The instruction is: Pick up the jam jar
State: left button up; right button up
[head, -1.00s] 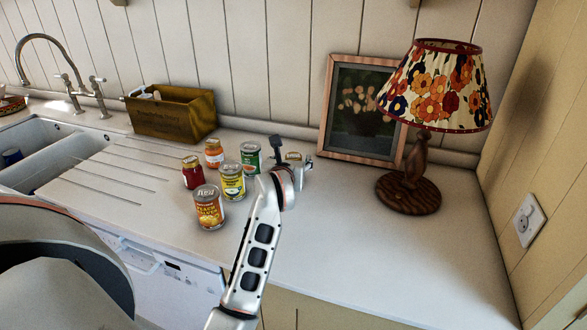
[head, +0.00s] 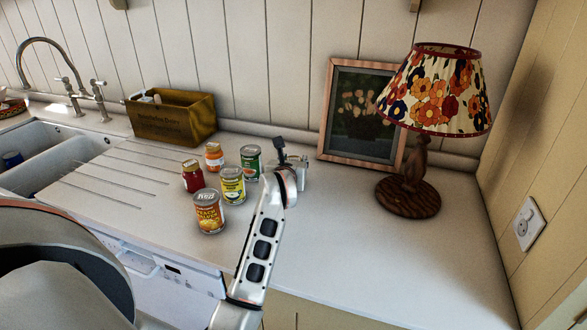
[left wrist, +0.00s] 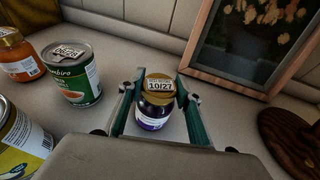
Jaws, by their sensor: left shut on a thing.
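The jam jar (left wrist: 154,112) is a small jar with dark purple contents and a gold lid bearing a date label. It stands on the counter in the left wrist view. My left gripper (left wrist: 157,98) has a finger on each side of it and is shut on it. In the head view my left gripper (head: 298,168) is at the right end of the group of cans, and it mostly hides the jar. My right gripper is not in view.
A picture frame (head: 327,120) and lamp (head: 411,190) stand behind and right. The front-right counter (head: 370,260) is clear.

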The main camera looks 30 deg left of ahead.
pick_arm(q)
jog(key=shift+r, duration=0.15)
notch_tip(320, 180, up, 20)
jog(key=shift+p, duration=0.4)
